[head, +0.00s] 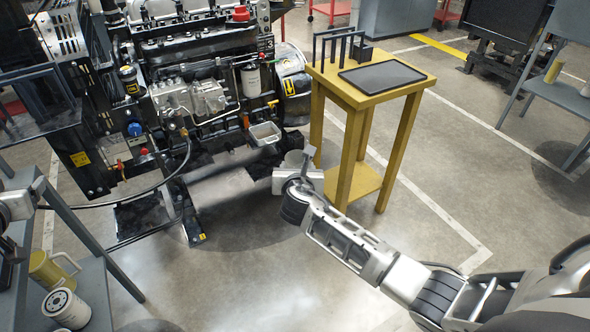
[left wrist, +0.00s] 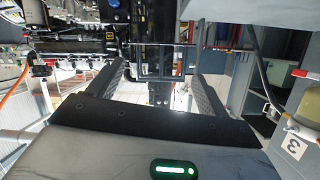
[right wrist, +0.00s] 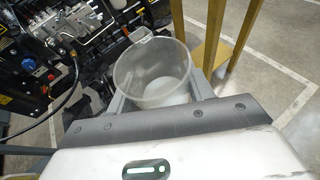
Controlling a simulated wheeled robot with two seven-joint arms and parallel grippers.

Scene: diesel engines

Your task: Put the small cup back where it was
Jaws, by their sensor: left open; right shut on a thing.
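The small cup (right wrist: 155,75) is a clear, greyish round vessel. In the right wrist view it sits upright, mouth up, between the fingers of my right gripper (right wrist: 160,98), which is shut on it. In the head view the cup (head: 293,158) is partly hidden by my right gripper (head: 302,162), in front of the engine and left of the yellow table. In the left wrist view my left gripper (left wrist: 155,80) is open with nothing between its fingers. In the head view only part of my left arm shows at the left edge.
A yellow table (head: 345,93) carries a black tray (head: 382,77) and a black rack (head: 337,45). A square pale container (head: 265,133) is by the engine (head: 200,70). A grey shelf (head: 97,285) at left holds a yellow jug (head: 47,268) and a white filter (head: 65,309).

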